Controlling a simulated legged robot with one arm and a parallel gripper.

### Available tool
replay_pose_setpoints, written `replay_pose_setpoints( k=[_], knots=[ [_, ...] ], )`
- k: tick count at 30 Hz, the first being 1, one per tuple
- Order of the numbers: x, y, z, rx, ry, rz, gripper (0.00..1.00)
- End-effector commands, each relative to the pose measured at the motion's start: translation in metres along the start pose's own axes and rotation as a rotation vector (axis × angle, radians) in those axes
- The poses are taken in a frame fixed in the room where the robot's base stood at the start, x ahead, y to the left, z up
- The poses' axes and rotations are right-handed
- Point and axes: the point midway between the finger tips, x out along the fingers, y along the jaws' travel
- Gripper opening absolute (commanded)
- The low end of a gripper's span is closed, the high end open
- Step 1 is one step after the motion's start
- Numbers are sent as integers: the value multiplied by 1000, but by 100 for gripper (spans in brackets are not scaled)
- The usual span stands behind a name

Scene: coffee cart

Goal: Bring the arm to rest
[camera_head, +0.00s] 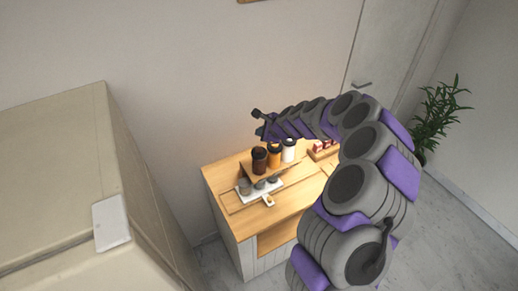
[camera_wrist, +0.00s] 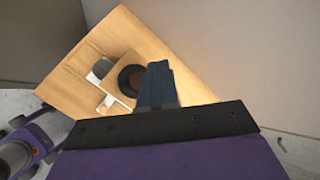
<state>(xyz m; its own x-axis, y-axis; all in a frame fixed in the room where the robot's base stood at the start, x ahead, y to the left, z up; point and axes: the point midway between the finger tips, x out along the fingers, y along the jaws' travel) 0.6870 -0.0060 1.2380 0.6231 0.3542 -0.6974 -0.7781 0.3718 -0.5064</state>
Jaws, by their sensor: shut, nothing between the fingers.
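My arm, in grey and purple, arches up from the lower right of the head view and reaches left over the coffee cart. My gripper (camera_head: 262,124) is at its far end, above the cart and near the wall. In the wrist view my gripper (camera_wrist: 158,75) shows as dark fingers pressed together, shut and empty. A dark brown canister (camera_head: 259,160) stands on the cart below it; its round top (camera_wrist: 131,80) shows just left of the fingers in the wrist view.
The wooden cart (camera_head: 222,185) stands against the wall. An orange canister (camera_head: 274,155), a white one (camera_head: 289,151) and a white tray (camera_head: 245,196) with small grey items are on it. A large beige box (camera_head: 60,170) fills the left. A plant (camera_head: 437,115) and a door stand at right.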

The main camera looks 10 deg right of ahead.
Motion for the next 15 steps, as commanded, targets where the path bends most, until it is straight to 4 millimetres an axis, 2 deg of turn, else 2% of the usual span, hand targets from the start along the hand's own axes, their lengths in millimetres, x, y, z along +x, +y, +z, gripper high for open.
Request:
replay_pose_setpoints(
  k=[11, 15],
  knots=[
    [0, 0, 0, 0, 0, 0, 0],
    [-4, 5, 12, -47, -20, 15, 0]
  ],
)
